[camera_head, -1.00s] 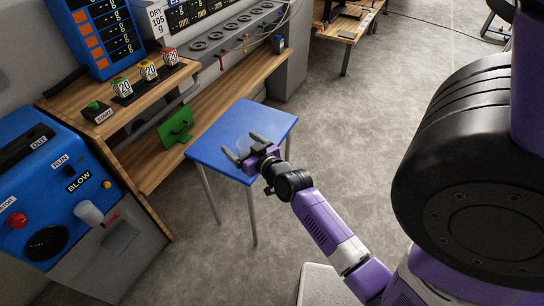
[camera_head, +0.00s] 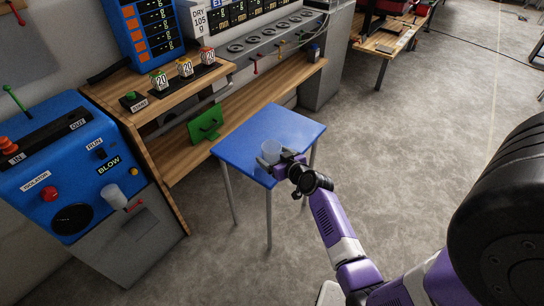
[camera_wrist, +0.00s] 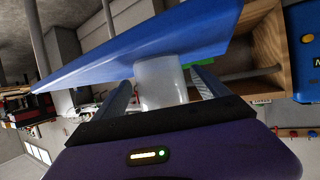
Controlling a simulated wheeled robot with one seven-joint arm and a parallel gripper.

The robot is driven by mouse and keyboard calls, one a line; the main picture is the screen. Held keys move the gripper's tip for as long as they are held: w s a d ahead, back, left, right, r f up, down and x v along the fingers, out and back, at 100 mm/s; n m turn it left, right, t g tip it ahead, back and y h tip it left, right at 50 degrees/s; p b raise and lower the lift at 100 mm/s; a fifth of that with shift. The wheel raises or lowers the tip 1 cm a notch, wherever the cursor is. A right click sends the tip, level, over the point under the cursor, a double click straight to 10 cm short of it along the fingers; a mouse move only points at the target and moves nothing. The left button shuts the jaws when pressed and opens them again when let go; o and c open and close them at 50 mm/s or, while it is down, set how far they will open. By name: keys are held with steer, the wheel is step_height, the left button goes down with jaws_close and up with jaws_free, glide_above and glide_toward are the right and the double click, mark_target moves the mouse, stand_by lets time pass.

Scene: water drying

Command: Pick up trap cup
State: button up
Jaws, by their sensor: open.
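The trap cup (camera_head: 271,150) is a translucent, whitish cup standing on the blue table (camera_head: 280,126), near its front edge. My gripper (camera_head: 268,162) is open at the cup, with its fingers reaching to either side of it. In the wrist view the cup (camera_wrist: 160,82) shows between the two dark fingers of my gripper (camera_wrist: 160,90). Gaps show between the cup and the fingers there, and I cannot tell whether either finger touches it. The cup's lower part is partly hidden by my gripper in the head view.
A blue machine (camera_head: 65,170) with a BLOW label stands at left. A wooden bench (camera_head: 240,112) runs behind the table, with a green panel (camera_head: 205,125) and several small numbered containers. Grey floor (camera_head: 400,150) is open to the right.

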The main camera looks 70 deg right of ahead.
steer(key=shift+x, duration=0.8)
steer(key=shift+c, duration=0.3)
steer(key=c, duration=1.4)
steer(key=shift+r, duration=0.1)
